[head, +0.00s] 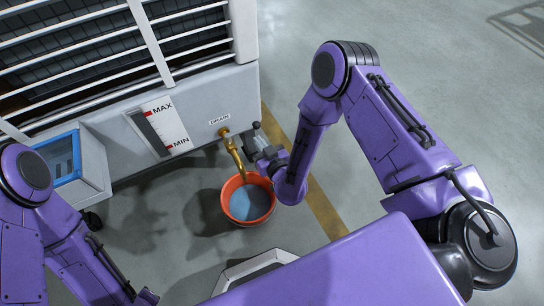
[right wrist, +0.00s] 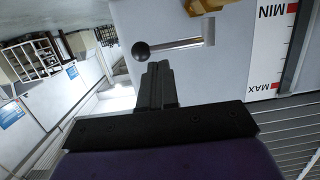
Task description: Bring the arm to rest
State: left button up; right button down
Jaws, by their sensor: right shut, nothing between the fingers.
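My right gripper (head: 257,140) is at the end of the purple right arm, close to the drain outlet on the front of the machine. In the right wrist view its dark fingers (right wrist: 155,85) are together with nothing between them. A metal lever with a dark ball knob (right wrist: 141,50) lies just beyond the fingertips in that view; I cannot tell whether they touch it. My left arm comes in at the lower left of the head view, and its gripper does not show.
A brass drain pipe (head: 232,153) points down toward an orange bucket (head: 227,213) holding bluish liquid on the floor. The machine (head: 246,40) has a MAX/MIN level gauge (head: 166,127) and white bars. A blue-framed box (head: 100,165) stands at left.

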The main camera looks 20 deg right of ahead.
jog(key=v, duration=0.9)
jog(key=shift+a, duration=0.25)
jog(key=s+d+f+m+g, duration=0.3)
jog(key=s+d+f+g, duration=0.1)
jog(key=s+f+g, duration=0.25)
jog(key=s+d+f+m+g+h, duration=0.3)
jog(key=s+d+m+g+h, duration=0.25)
jog(key=s+d, duration=0.65)
notch_tip(320, 180, up, 17)
jog(key=s+a+p, duration=0.1)
jog(key=a+p, duration=0.1)
jog(key=p, duration=1.6)
jog(key=shift+n+g+y, duration=0.3)
jog(key=shift+n+y, duration=0.05)
jog(key=shift+n, duration=0.1)
